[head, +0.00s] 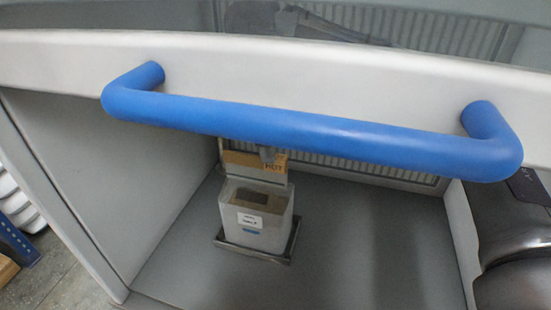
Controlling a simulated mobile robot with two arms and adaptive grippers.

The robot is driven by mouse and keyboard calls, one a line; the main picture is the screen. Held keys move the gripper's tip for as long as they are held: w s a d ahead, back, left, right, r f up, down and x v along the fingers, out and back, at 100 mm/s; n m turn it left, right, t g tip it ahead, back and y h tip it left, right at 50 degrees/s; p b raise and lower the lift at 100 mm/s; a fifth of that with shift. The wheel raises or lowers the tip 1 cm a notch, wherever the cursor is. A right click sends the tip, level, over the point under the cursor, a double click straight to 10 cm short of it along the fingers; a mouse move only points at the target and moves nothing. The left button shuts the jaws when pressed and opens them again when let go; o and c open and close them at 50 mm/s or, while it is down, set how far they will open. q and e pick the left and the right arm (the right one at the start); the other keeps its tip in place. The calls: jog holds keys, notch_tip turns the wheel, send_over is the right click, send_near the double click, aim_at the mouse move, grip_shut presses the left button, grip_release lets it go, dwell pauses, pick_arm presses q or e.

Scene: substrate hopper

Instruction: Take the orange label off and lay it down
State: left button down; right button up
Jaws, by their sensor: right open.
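The orange label (241,159) with dark lettering sits upright on the raised back part of a small grey hopper (270,232). A small grey piece covers part of the label's middle. The hopper is open at the top and has a white sticker on its front. My right gripper (527,190) shows only in part, dark, at the right edge below the blue handle. It is open and well apart from the label; its fingertips are not clear. My left gripper is out of the picture.
A thick blue handle (300,130) crosses the view on a white front rail (60,45), just above the label. The hopper stands on a dark tray (236,249). The grey floor (350,250) around it is clear. A grey side wall (110,170) bounds the left.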

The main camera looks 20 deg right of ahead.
aim_at(276, 163)
jog(key=f, duration=0.2)
jog(key=shift+s+d+f+p, duration=0.15)
jog(key=shift+d+f+p, duration=0.1)
jog(key=shift+f+p, duration=0.05)
jog(key=shift+f, duration=0.5)
jog(key=shift+c, duration=0.2)
jog(key=c, duration=0.8)
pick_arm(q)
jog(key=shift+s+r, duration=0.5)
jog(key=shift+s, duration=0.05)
pick_arm(e)
jog(key=shift+c, duration=0.2)
jog(key=shift+r, duration=0.15)
